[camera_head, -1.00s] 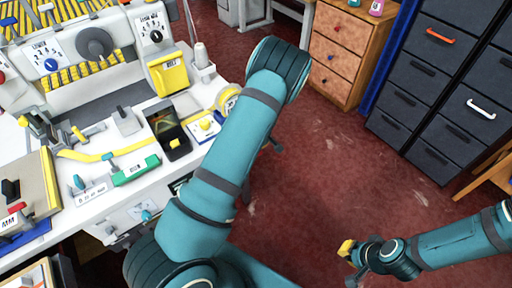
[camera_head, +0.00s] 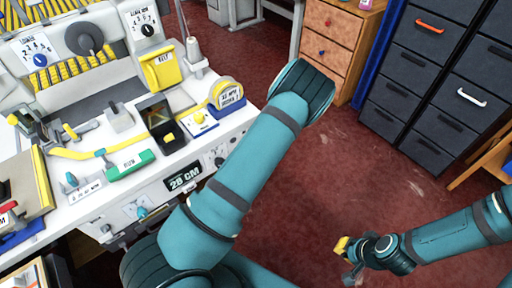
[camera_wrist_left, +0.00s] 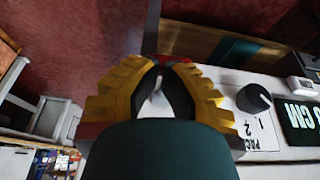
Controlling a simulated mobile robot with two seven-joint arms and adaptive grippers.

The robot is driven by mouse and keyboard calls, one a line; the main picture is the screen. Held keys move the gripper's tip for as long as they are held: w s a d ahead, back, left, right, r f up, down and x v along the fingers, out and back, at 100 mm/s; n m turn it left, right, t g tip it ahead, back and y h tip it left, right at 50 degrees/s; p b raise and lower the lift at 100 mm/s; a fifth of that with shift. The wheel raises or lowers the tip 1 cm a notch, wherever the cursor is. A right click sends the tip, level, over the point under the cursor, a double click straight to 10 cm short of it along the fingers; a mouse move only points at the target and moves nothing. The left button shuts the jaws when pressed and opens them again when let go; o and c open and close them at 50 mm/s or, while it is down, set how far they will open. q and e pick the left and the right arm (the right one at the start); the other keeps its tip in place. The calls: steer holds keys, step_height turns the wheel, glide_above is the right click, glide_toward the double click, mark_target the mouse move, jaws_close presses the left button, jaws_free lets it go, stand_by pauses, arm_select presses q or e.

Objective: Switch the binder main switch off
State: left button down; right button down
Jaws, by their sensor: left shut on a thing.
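The binder (camera_head: 100,85) is a white machine bench on the left of the head view. My left arm crosses in front of its right end and hides my left gripper there. In the left wrist view my left gripper (camera_wrist_left: 164,68) has its yellow fingers closed together. A small red part (camera_wrist_left: 178,59) shows at the fingertips, mostly hidden; I take it for the main switch, but its position cannot be read. My right gripper (camera_head: 348,259) hangs over the floor at the lower right, away from the binder; its opening cannot be told.
A black 28 CM display (camera_head: 184,178) is on the binder's front. A black knob (camera_wrist_left: 254,98) sits beside the left gripper. A wooden drawer unit (camera_head: 332,40) and dark drawers (camera_head: 425,100) stand behind. The red floor (camera_head: 310,200) between is clear.

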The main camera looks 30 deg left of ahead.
arm_select(q)
steer(key=shift+f, duration=0.5)
arm_select(e)
steer(key=shift+f, duration=0.35)
arm_select(q)
steer(key=shift+f+b, duration=0.15)
steer(key=shift+b, duration=0.2)
arm_select(e)
steer(key=shift+w+f, duration=0.1)
arm_select(q)
steer(key=shift+d, duration=0.15)
arm_select(e)
steer(key=shift+d, duration=0.1)
